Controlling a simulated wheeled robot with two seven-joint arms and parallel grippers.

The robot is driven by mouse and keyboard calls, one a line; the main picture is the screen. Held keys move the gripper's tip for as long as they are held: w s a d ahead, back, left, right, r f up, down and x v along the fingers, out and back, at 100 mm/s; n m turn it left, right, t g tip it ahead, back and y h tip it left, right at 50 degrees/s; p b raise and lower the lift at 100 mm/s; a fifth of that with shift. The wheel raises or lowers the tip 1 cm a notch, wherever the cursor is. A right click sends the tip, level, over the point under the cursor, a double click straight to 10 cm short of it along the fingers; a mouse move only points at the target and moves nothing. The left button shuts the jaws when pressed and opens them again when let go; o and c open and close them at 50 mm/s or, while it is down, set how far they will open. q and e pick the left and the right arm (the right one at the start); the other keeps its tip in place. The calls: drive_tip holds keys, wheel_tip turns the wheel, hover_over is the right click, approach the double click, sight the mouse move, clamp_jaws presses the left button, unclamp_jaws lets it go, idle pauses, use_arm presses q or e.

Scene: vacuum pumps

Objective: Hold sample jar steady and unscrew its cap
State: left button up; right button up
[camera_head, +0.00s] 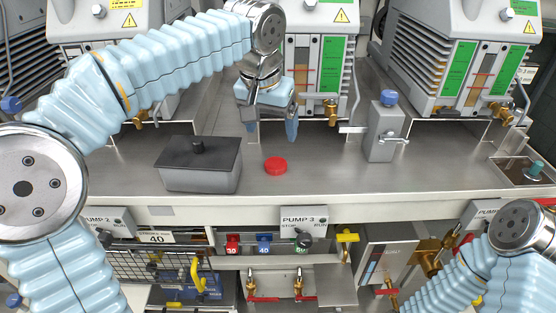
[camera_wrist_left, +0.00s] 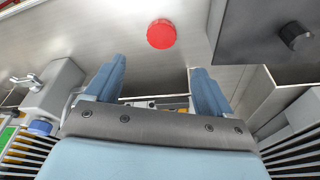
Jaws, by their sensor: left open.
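My left gripper (camera_head: 271,132) hangs over the steel counter behind a red round cap-like disc (camera_head: 276,166). Its jaws are open and empty, with both blue fingers spread in the left wrist view (camera_wrist_left: 159,72). The red disc (camera_wrist_left: 161,34) lies beyond the fingertips there, apart from them. A grey block (camera_head: 382,132) with a blue cap (camera_head: 389,97) and a side T-handle stands to the right; it also shows in the wrist view (camera_wrist_left: 52,92). I cannot tell which item is the sample jar. My right arm shows at lower right, but its gripper is out of view.
A grey box with a black knobbed lid (camera_head: 199,164) stands left of the red disc. Pumps line the back of the counter (camera_head: 330,178). A teal-topped item (camera_head: 535,168) sits at far right. Valves and labelled panels are below the front edge. The counter's front middle is clear.

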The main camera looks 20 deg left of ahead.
use_arm(q)
hover_over(276, 163)
drive_tip(key=s, duration=0.2)
drive_tip(key=x, duration=0.2)
drive_tip(key=s+x, duration=0.1)
drive_tip(key=x, duration=0.1)
drive_tip(key=shift+w+a+f, duration=0.1)
drive_tip(key=shift+a+f, duration=0.05)
drive_tip(key=shift+f, duration=0.4)
drive_tip(key=x, duration=0.5)
drive_tip(key=shift+a+f+b, duration=0.1)
drive_tip(key=shift+f+b, duration=0.3)
drive_tip(key=shift+f, duration=0.1)
drive_tip(key=shift+c, duration=0.3)
drive_tip(key=c, duration=1)
drive_tip(key=shift+c, duration=0.2)
drive_tip(key=shift+r, duration=0.2)
